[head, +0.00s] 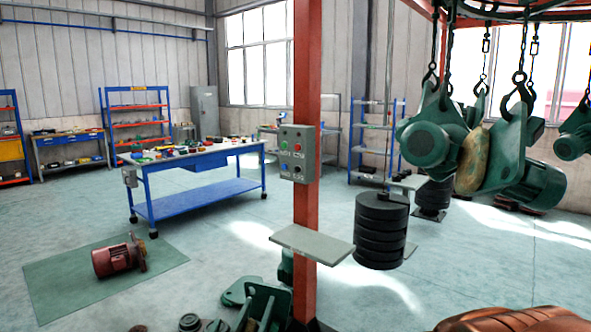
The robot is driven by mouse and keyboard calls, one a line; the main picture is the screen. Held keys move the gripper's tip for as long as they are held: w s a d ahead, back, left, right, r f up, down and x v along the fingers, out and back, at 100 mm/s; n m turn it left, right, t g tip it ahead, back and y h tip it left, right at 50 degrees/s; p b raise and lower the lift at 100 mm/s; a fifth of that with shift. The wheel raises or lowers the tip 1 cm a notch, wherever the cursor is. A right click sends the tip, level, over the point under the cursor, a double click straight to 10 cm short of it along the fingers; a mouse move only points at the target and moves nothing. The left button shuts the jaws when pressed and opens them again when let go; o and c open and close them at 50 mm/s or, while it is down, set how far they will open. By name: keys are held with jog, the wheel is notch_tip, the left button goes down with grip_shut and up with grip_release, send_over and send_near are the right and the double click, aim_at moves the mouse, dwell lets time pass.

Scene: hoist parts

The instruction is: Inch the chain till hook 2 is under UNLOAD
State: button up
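Several dark hooks hang on chains from a round overhead track (530,14) at the upper right. One hook (519,84) on its chain (523,45) carries a large green hoist part (510,150) with a tan disc. Another hook (431,74) to its left carries a green motor-like part (428,138). A further green part (575,138) hangs at the right edge. I cannot read any hook number or an UNLOAD sign. A grey control box (298,153) with green and red buttons is on the red post (306,80). My gripper is not in view.
A grey shelf plate (311,243) juts from the post. Green parts (262,303) lie at the post's foot. A red motor (117,258) sits on a green mat (60,285). A brown ribbed object (515,321) fills the lower right corner.

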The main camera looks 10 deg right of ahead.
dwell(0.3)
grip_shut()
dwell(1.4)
